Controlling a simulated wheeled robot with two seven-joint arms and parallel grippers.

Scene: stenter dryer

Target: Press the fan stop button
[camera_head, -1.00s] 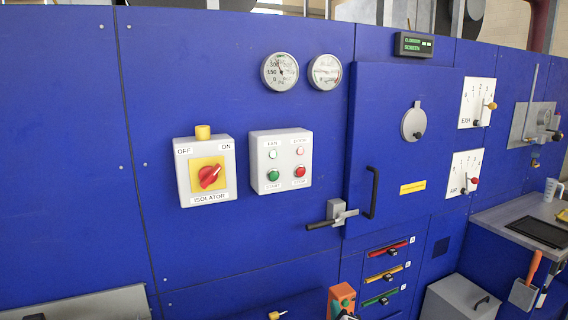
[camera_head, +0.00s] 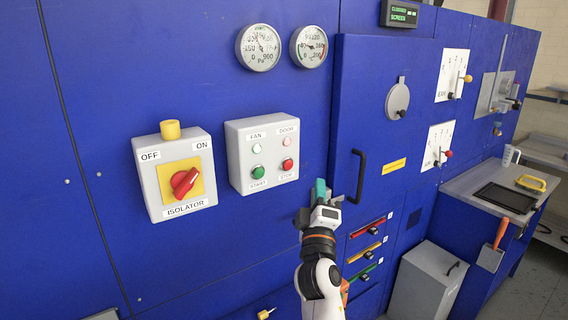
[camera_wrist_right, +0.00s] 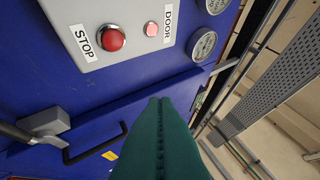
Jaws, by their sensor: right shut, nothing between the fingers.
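The fan control box (camera_head: 235,170) is a light grey panel on the blue wall. It has a green START button (camera_head: 258,172) and a red STOP button (camera_head: 287,165), with pale FAN and DOOR lamps above them. My right gripper (camera_head: 320,188) is shut and empty, just right of and below the box, apart from the STOP button. In the right wrist view the red STOP button (camera_wrist_right: 112,39) shows at upper left, and the green shut fingers (camera_wrist_right: 158,125) reach up from below. My left gripper is not in view.
A yellow-and-red isolator switch (camera_head: 184,182) is left of the box. A blue door (camera_head: 375,110) with a black handle (camera_head: 361,175) is to the right. Two gauges (camera_head: 259,47) sit above. A worktop (camera_head: 465,187) is at far right.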

